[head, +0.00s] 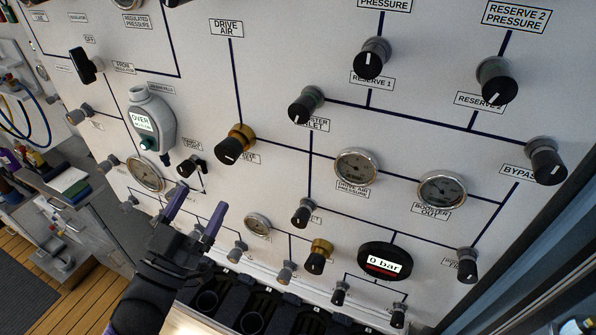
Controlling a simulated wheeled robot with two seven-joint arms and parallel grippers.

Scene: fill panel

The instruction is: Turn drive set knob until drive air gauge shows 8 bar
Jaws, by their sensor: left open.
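A gauge labelled drive air pressure (357,167) sits right of centre on the white panel; its needle is too small to read. A brass-collared black knob (236,145) sits under the drive air label (227,29); its own label is partly hidden, so I cannot tell whether it is the drive set knob. A second brass-collared knob (318,257) sits lower right; its label is unreadable. My left gripper (197,207) is open and empty, in front of the panel, below and left of the first brass knob and apart from it. My right gripper is not in view.
A small black knob (191,166) is just above my left fingers, near a round gauge (146,174) and a grey unit (150,118). A display reading 0 bar (382,262) is lower right. Black holders (262,310) line the panel's bottom.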

